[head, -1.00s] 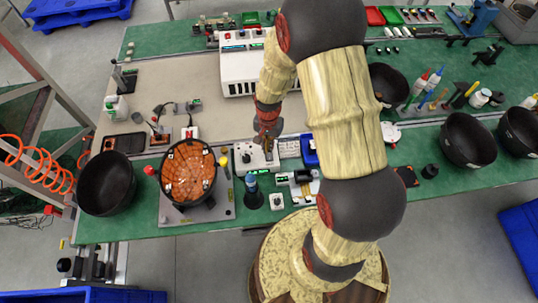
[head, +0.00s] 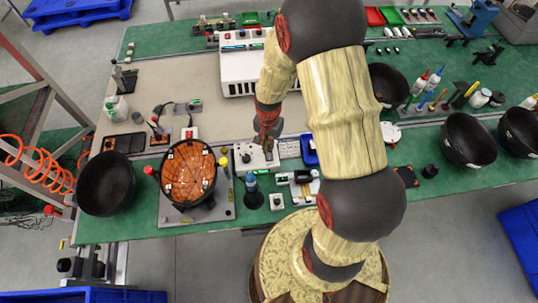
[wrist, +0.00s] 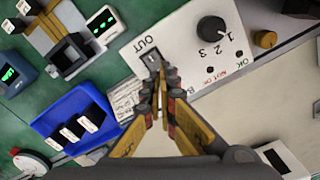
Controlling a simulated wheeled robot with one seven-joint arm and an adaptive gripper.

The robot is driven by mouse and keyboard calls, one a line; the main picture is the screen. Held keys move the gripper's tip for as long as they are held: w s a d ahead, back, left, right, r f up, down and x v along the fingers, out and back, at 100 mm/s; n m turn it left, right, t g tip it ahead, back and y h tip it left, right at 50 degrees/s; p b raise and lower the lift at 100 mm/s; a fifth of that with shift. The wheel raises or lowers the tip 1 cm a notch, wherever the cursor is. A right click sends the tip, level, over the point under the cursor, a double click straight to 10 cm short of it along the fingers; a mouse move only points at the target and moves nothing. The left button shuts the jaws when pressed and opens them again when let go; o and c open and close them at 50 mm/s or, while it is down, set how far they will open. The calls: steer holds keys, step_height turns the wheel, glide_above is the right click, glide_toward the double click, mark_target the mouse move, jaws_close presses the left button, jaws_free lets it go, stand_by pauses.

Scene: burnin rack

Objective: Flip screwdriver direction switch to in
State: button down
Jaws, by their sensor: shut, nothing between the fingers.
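A white control box (wrist: 205,50) with a black knob (wrist: 212,28) marked 1, 2, 3 fills the upper part of the wrist view. It stands at the bench's front in the head view (head: 243,161). A small switch (wrist: 153,57) sits by the word OUT on its top. My gripper (wrist: 159,70) is shut and empty, with its fingertips at the switch. The fingers partly hide the switch and the lettering on its other side, so its tilt and any contact are unclear. In the head view my gripper (head: 267,146) is over the box.
A blue tray (wrist: 75,118) with white-labelled parts is beside the box. A round orange-lined fixture (head: 189,172) stands left of it, and a dark screwdriver-like tool stand (head: 252,192) is in front. Black bowls (head: 106,183) stand at both sides. The beige mat (head: 190,85) has free room behind.

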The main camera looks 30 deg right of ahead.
steer(key=shift+f+b, duration=0.7)
steer(key=shift+f, duration=0.4)
stand_by(0.5)
steer(key=shift+r, duration=0.1)
steer(key=shift+r+p, duration=2.55)
steer(key=shift+r, duration=0.95)
steer(key=shift+s+f, duration=0.1)
